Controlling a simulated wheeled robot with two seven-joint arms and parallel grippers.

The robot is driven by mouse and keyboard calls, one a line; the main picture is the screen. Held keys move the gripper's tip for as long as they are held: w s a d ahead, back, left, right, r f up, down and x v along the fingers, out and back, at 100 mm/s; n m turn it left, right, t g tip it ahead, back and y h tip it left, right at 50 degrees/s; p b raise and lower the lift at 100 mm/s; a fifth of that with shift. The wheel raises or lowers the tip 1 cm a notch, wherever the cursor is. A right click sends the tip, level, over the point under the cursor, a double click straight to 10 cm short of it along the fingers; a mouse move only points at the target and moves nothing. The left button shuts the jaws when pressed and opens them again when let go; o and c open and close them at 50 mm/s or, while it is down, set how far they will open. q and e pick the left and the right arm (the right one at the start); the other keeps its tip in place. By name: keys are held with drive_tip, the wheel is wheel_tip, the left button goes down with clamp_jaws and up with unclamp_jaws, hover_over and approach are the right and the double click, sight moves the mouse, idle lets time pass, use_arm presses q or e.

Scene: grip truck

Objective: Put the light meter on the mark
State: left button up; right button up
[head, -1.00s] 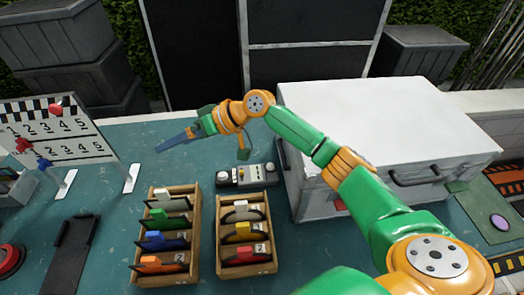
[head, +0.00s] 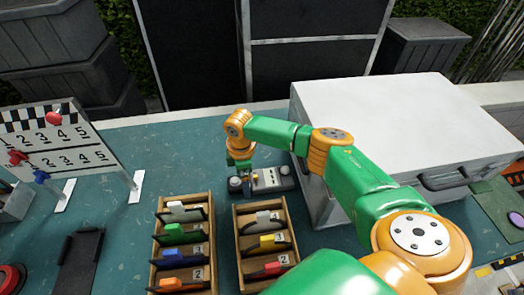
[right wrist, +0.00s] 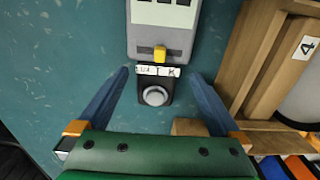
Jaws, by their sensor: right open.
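The light meter (head: 262,181) is a small grey and black device lying on the teal table behind the wooden racks. In the right wrist view the light meter (right wrist: 160,40) shows a grey body, a yellow slider, a lettered label and a pale round dome at its near end. My right gripper (right wrist: 161,76) is open, its blue fingers on either side of the dome end, with visible gaps. In the head view my right gripper (head: 241,172) is over the meter's left end. A green pad (head: 492,206) with a purple disc lies at the right edge; I cannot tell whether it is the mark. My left gripper is out of view.
Two wooden racks (head: 157,240) (head: 240,245) of coloured, numbered pieces stand in front of the meter. A large white case (head: 400,120) stands close on its right. A numbered board (head: 45,140) and a dark tray (head: 80,260) are at left. Table left of the meter is clear.

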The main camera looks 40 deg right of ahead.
drive_tip(key=shift+s+a+f, duration=0.15)
drive_tip(key=shift+s+f, duration=0.05)
drive_tip(key=shift+f, duration=0.4)
drive_tip(key=shift+w+f, duration=0.1)
drive_tip(key=shift+f, duration=0.2)
drive_tip(key=shift+w+d+f, duration=0.25)
drive_tip(key=shift+w, duration=0.15)
drive_tip(key=shift+c, duration=0.2)
drive_tip(key=shift+s+a+r, duration=0.1)
drive_tip(key=shift+s+r, duration=0.1)
drive_tip(key=c, duration=1.4)
drive_tip(key=shift+w, duration=0.15)
clamp_jaws()
